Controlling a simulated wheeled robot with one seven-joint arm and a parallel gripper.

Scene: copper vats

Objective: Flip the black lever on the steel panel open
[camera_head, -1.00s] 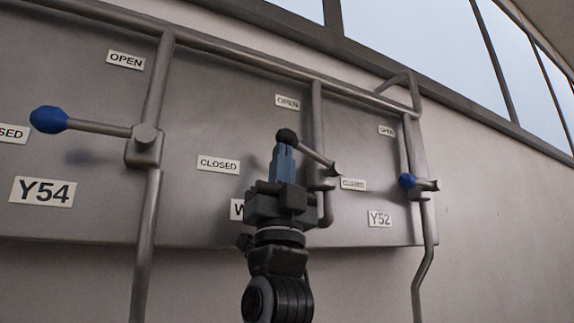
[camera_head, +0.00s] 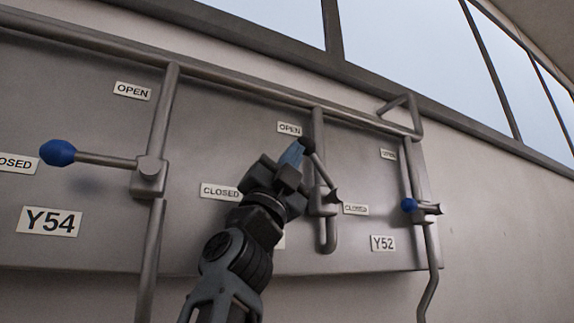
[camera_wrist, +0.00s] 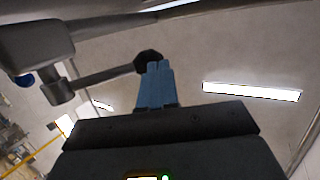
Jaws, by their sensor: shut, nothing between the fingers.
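The black lever has a dark knob (camera_head: 307,146) and a metal rod (camera_head: 322,170) that runs down to a valve on a vertical pipe. The rod leans up and slightly left, with the knob just under an OPEN label (camera_head: 289,129). My gripper (camera_head: 292,154) is shut, its blue fingers right beside the knob, on its left. In the wrist view the knob (camera_wrist: 148,62) is at the tips of the shut blue fingers (camera_wrist: 156,80), apparently touching them. The steel panel (camera_head: 225,120) is behind. A CLOSED label (camera_head: 221,192) lies left of my gripper.
A blue-knobbed lever (camera_head: 58,153) at left lies level by the Y54 label (camera_head: 48,221). Another blue-knobbed lever (camera_head: 408,205) is at right above the Y52 label (camera_head: 382,243). Vertical pipes and a top rail (camera_head: 240,84) surround the work area.

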